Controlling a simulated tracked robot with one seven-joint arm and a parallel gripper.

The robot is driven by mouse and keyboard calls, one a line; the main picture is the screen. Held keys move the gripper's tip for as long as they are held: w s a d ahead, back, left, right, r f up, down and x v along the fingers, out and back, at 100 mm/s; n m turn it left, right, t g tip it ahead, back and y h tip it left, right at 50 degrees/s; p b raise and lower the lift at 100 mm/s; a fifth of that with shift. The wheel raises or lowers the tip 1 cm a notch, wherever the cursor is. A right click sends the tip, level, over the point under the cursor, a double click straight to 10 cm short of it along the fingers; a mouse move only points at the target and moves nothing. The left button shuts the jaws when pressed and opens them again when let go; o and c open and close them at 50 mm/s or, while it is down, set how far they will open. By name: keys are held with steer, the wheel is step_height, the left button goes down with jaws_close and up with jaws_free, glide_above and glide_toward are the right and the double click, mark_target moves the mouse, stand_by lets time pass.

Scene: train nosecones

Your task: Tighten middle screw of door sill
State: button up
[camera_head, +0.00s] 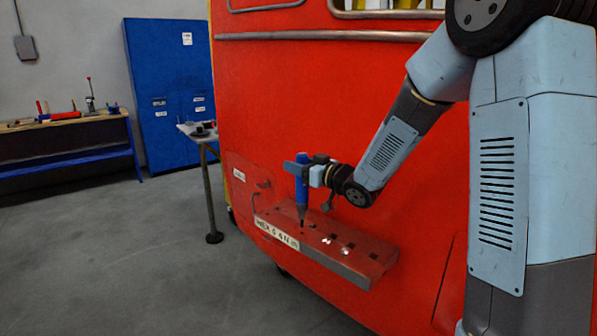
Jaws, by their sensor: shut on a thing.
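The door sill (352,272) is a red step with a grey front edge, sticking out from the red train body. A lettered label sits on its left front edge. Its top has several dark square holes and a few small bright spots. I cannot tell which of these marks is the middle screw. My gripper (302,172) is shut on a blue screwdriver-like tool (302,188), held upright. The tool's dark tip points down at the left part of the sill top. I cannot tell whether the tip touches it.
The red train side (300,100) stands right behind the sill. A small side table (203,135) on a post stands to the left. A blue cabinet (170,90) and a workbench (65,125) with tools are at the back left. The floor at left is clear.

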mark_target(297, 153)
steer(key=shift+r, duration=1.55)
